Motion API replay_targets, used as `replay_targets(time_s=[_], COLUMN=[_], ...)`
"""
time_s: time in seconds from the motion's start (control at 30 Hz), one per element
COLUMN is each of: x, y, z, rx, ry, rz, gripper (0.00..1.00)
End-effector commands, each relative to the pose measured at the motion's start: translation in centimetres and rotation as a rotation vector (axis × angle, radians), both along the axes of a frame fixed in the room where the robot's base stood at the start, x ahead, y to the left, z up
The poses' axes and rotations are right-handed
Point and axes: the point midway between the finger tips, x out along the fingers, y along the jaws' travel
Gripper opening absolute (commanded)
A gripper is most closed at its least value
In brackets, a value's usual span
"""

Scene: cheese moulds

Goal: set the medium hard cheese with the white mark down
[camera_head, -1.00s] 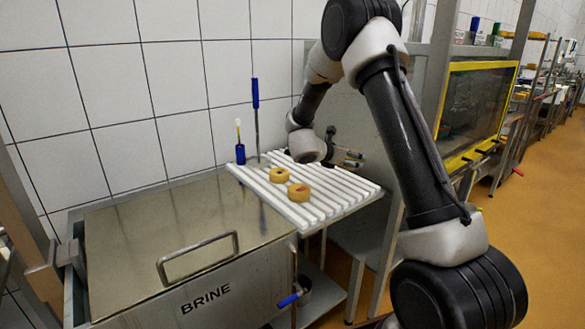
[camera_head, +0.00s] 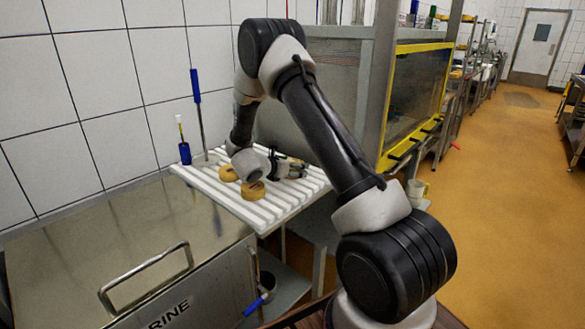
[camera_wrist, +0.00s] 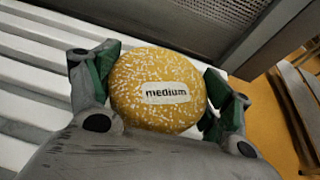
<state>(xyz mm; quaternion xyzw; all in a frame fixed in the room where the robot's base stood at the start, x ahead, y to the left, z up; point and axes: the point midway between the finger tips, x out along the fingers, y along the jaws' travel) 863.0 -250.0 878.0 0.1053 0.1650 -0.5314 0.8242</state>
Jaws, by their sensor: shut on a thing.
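The medium cheese (camera_wrist: 158,105) is a round, yellow, speckled wheel with a white label reading "medium" facing the wrist camera. My gripper (camera_wrist: 160,80) is shut on it, one green-lined finger at each side. In the head view my gripper (camera_head: 291,170) is low over the right part of the white slatted rack (camera_head: 274,213). The held cheese cannot be made out there. Whether its underside touches the slats cannot be told.
Two other cheeses stand on the rack to the left of my gripper: one at the back (camera_head: 228,174) and one with a reddish mark (camera_head: 253,191). The steel brine tank (camera_head: 120,235) adjoins the rack at the left. A grey panel (camera_head: 325,90) rises behind.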

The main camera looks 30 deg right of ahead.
Motion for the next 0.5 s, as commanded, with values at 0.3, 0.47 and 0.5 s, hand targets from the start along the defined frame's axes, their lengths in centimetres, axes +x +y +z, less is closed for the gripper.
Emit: replay_targets(time_s=[0.3, 0.47, 0.5], x=[0.05, 0.03, 0.04], y=[-0.02, -0.02, -0.01], z=[-0.31, -0.45, -0.43], rx=[-0.001, 0.0, 0.0], ry=[-0.003, -0.002, -0.002], rz=[0.0, -0.001, -0.001], gripper=[0.57, 1.0, 1.0])
